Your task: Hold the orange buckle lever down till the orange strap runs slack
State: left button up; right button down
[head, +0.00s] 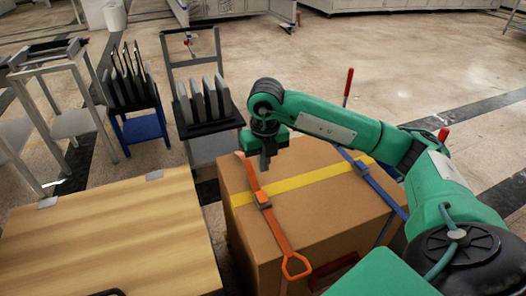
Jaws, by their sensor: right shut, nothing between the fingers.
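A large cardboard box (310,225) stands in the middle of the head view. An orange strap (277,228) runs flat over its top near the left side and ends in an orange loop (296,266) at the front edge. A small grey and orange buckle (263,200) sits on this strap; its lever is too small to make out clearly. My right gripper (265,166) points down, shut and empty, just beyond the buckle and close to the strap. I see a gap between the fingertips and the buckle. My left gripper does not show.
A blue strap (378,186) and yellow tape (300,182) cross the box top. A wooden table (120,235) stands at left. Racks with upright grey plates (205,100) stand behind. A red-handled lever (348,85) rises behind my right arm. Open floor lies beyond.

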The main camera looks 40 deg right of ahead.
jog(key=shift+r, duration=1.5)
jog(key=shift+s, duration=0.1)
